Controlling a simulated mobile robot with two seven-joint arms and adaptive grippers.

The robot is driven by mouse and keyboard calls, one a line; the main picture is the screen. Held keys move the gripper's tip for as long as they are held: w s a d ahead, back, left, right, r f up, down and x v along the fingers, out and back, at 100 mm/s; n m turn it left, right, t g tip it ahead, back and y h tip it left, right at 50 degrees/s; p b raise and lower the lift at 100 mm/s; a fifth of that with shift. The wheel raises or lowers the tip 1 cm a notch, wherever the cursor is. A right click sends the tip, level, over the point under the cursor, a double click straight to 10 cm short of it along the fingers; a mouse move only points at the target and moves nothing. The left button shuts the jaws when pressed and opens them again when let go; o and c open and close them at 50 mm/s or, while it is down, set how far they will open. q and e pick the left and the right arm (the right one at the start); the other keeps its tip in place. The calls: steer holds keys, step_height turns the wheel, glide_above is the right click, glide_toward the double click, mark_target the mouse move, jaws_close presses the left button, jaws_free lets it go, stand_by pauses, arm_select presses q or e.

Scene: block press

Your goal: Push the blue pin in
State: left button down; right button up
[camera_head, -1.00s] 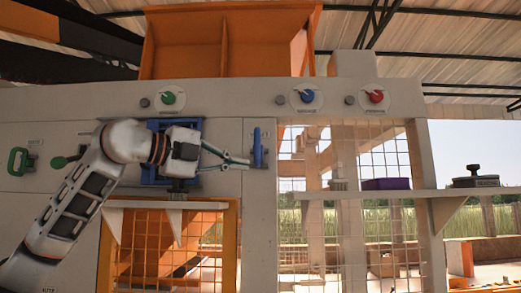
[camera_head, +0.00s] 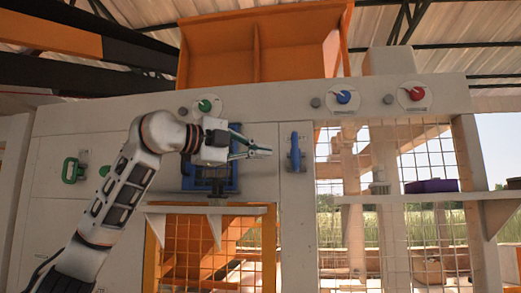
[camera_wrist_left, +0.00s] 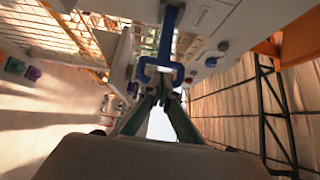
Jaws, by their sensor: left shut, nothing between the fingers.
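The blue pin (camera_head: 295,152) is an upright blue piece on the pale panel, right of the blue frame (camera_head: 234,172). My left gripper (camera_head: 268,151) is shut and empty. Its tips point right towards the pin, with a small gap between them in the head view. In the left wrist view the gripper (camera_wrist_left: 160,92) has its fingertips together just below a blue loop with a blue bar (camera_wrist_left: 169,35) beyond it, which appear to be the pin. I cannot tell there whether they touch. My right gripper is not in view.
A green handle (camera_head: 72,169) is on the panel at left. Green (camera_head: 205,106), blue (camera_head: 344,97) and red (camera_head: 416,94) knobs line the top. A shelf (camera_head: 400,198) with a purple block (camera_head: 432,185) is at right. An orange hopper (camera_head: 260,50) stands above.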

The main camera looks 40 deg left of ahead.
mark_target(296, 160)
arm_select(q)
steer(key=p+x, duration=0.1)
steer(key=x, duration=0.6)
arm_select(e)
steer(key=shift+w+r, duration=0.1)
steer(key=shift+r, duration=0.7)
arm_select(q)
steer(key=shift+w, duration=0.15)
